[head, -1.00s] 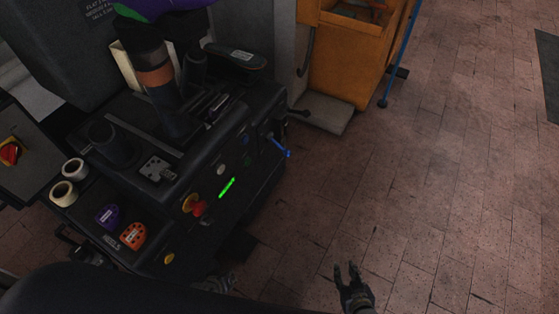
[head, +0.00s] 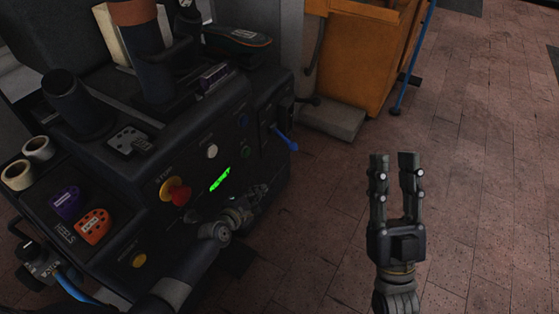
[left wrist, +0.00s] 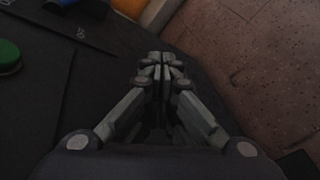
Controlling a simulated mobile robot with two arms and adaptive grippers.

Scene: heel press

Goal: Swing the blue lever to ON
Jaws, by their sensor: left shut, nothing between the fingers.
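The blue lever (head: 285,138) sticks out down and to the right from the front right part of the black machine (head: 130,240) in the head view. My left gripper (head: 262,190) is in front of the machine's front panel, below and left of the lever and apart from it. It is dark against the panel. In the left wrist view its fingers (left wrist: 162,60) are together and empty. My right gripper (head: 394,158) is raised over the floor, right of the lever, with its two fingers apart and nothing between them. I cannot read the lever's position marks.
A red stop knob (head: 176,192), a green light strip (head: 220,179) and a green button (left wrist: 8,55) are on the panel. An orange cart (head: 355,60) stands behind. The brick floor (head: 480,190) on the right is clear.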

